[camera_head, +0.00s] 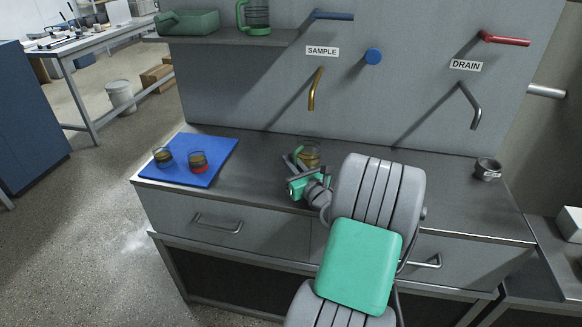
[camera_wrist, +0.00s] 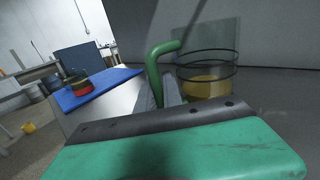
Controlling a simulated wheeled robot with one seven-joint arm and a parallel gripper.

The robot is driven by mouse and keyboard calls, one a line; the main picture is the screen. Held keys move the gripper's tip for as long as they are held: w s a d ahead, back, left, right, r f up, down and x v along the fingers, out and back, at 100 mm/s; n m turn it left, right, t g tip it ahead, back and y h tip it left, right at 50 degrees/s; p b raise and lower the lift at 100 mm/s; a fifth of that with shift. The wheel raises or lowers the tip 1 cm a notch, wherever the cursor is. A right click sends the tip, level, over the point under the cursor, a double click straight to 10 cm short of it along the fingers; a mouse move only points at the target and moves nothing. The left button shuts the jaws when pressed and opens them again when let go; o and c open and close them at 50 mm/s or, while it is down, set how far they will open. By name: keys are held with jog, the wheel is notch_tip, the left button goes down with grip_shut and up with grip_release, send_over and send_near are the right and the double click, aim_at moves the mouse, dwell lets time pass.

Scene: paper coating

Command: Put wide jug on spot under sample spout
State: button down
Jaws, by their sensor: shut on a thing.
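The wide jug (camera_head: 309,154) is a clear glass vessel with a green handle and amber liquid in it. It is upright at the counter, below the brass sample spout (camera_head: 315,90). In the wrist view the jug (camera_wrist: 207,78) is just beyond my fingers, its green handle (camera_wrist: 155,68) between them. My gripper (camera_head: 296,166) is shut on that handle. The spout stands under the SAMPLE label (camera_head: 322,51). My gripper hides the jug's lower left side in the head view, so I cannot tell whether its base touches the counter.
A blue mat (camera_head: 212,174) at the left holds two small glasses, one amber (camera_head: 162,157) and one with red (camera_head: 198,162). The drain spout (camera_head: 470,106) and a small metal cup (camera_head: 487,169) are at the right. A shelf (camera_head: 240,39) holds a green jug (camera_head: 254,16). Counter between cup and jug is partly clear.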

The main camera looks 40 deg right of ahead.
jog(key=shift+f, duration=0.2)
jog(key=c, duration=1.5)
grip_release()
jog(key=shift+r, duration=0.3)
jog(key=v, duration=1.2)
jog(key=shift+f+b, duration=0.1)
jog(key=shift+b, duration=0.25)
